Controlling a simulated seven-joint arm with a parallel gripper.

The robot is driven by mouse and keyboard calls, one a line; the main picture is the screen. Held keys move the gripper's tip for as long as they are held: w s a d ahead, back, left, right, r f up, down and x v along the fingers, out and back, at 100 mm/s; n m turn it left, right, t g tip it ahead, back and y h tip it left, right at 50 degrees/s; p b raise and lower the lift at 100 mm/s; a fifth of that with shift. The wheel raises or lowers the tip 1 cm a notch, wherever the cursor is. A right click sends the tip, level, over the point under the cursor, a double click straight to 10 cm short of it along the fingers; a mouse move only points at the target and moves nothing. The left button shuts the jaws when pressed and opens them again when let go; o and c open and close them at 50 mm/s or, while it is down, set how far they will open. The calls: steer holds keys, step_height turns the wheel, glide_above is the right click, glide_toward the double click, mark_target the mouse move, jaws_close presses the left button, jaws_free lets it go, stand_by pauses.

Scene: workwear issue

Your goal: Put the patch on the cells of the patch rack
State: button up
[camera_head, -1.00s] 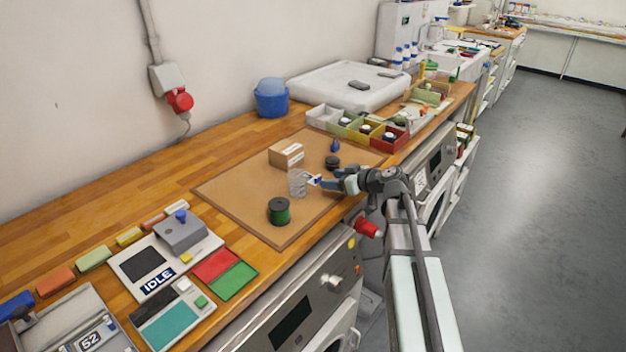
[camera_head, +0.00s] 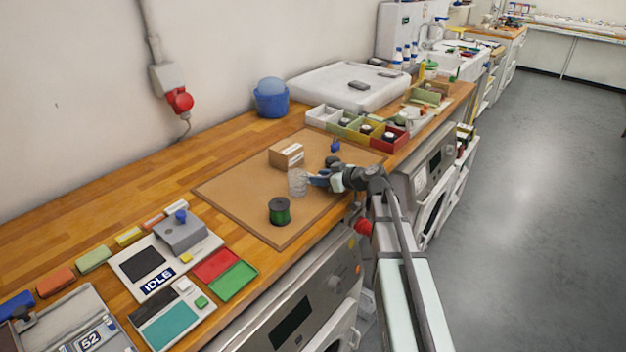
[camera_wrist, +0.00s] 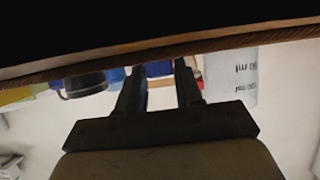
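My gripper (camera_head: 312,180) is low over the brown mat, just right of a clear beaker (camera_head: 297,183). In the wrist view its two dark fingers (camera_wrist: 160,72) stand apart. Something blue (camera_wrist: 159,69) shows between them; I cannot tell whether it is held or lies behind. The beaker with its print also shows in the wrist view (camera_wrist: 242,76), beside the fingers. I cannot single out the patch. I cannot tell which holder is the patch rack; a row of coloured bins (camera_head: 359,136) stands at the mat's far end.
A cardboard box (camera_head: 286,154) stands behind the beaker and a green spool (camera_head: 279,211) in front. A small blue object (camera_head: 335,145) is beyond my gripper. Red (camera_head: 215,264) and green (camera_head: 233,281) panels lie at the left. The mat's left part (camera_head: 235,185) is clear.

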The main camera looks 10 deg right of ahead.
jaws_close()
